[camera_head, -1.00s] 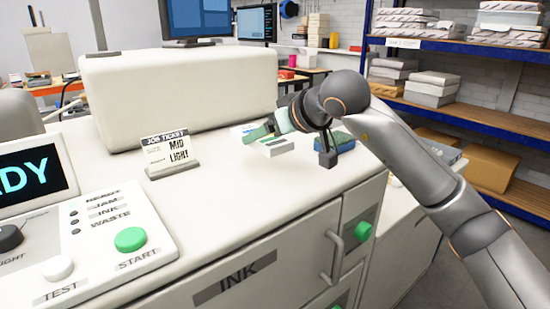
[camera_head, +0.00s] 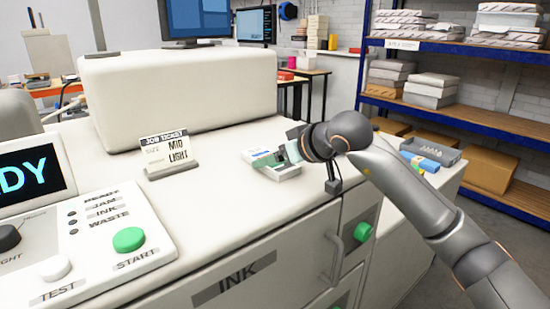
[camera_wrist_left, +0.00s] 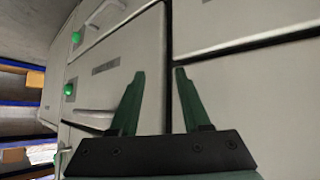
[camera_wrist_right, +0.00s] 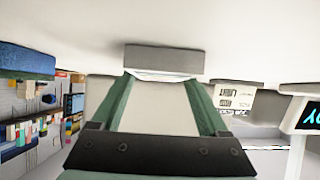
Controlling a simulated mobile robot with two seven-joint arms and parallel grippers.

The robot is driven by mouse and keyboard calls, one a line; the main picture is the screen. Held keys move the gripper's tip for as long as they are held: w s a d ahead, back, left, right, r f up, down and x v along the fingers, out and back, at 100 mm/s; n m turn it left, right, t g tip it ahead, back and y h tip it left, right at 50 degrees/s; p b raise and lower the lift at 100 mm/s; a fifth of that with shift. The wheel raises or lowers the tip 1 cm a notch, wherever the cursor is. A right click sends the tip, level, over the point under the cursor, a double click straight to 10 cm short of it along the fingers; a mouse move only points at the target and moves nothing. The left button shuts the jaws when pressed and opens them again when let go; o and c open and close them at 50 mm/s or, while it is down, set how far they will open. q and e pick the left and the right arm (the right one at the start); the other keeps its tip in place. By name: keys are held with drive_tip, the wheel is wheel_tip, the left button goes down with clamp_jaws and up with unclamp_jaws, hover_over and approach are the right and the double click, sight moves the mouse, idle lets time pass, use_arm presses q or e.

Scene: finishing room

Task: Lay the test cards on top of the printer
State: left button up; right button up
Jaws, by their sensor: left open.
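The printer (camera_head: 215,225) is the large white machine with a flat top in the head view. A white stack with grey sides and a blue mark, seemingly the test cards (camera_head: 287,174), is at its top near the right edge. My right gripper (camera_head: 280,153) is shut on this stack. In the right wrist view the green fingers (camera_wrist_right: 160,78) flank the stack, whose grey end face (camera_wrist_right: 163,60) shows against the white surface. I cannot tell whether it touches the surface. My left gripper (camera_wrist_left: 158,72) is open and empty, facing the printer's drawer fronts.
A job ticket (camera_head: 167,152) stands on the top, left of the stack. A raised cover (camera_head: 175,95) rises behind. The control panel (camera_head: 110,240) lies front left. A grey tray (camera_head: 445,150) sits on a lower surface at right. The top between panel and stack is clear.

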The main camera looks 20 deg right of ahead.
drive_tip(key=o, duration=0.3)
drive_tip(key=v, duration=1.2)
